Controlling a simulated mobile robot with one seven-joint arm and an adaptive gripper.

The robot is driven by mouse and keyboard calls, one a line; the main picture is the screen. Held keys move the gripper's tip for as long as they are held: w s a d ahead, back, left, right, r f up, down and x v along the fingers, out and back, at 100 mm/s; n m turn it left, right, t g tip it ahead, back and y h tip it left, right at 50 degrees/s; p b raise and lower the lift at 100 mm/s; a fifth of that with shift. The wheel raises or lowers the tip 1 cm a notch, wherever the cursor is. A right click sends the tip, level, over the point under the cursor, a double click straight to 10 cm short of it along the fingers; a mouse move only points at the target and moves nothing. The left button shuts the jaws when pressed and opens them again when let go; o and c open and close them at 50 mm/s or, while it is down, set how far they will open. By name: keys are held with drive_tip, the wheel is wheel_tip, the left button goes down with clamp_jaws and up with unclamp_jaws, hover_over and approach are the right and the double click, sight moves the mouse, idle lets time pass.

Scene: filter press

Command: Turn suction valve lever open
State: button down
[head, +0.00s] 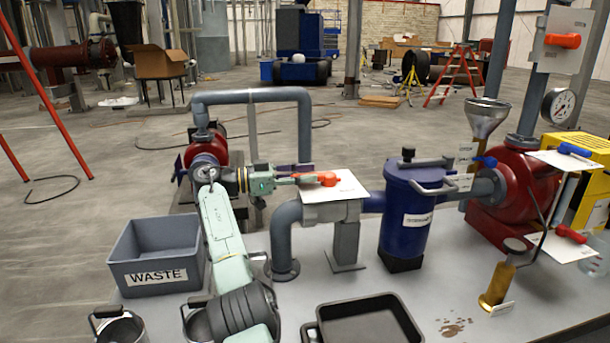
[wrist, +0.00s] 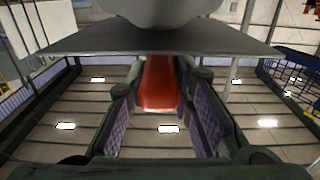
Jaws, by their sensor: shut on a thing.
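An orange-red lever (head: 328,179) lies flat over a white plate (head: 345,189) on top of a grey pipe fitting, left of the blue strainer. My gripper (head: 304,174) reaches in from the left, level with the lever, and is shut on its left end. In the wrist view the lever (wrist: 158,84) runs between the two purple-padded fingers of my gripper (wrist: 163,120). The gap from each pad to the lever is hard to judge there.
A blue strainer (head: 408,215) stands right of the valve, then a red pump (head: 515,180). Other levers are orange (head: 562,41), blue (head: 574,150) and red (head: 570,233). A grey pipe arch (head: 250,96) rises behind my arm. A waste bin (head: 150,262) and black tray (head: 368,325) sit in front.

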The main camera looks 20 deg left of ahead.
drive_tip(key=shift+d, duration=0.1)
drive_tip(key=c, duration=1.4)
unclamp_jaws()
wheel_tip(320, 180, up, 10)
drive_tip(key=shift+f, duration=0.1)
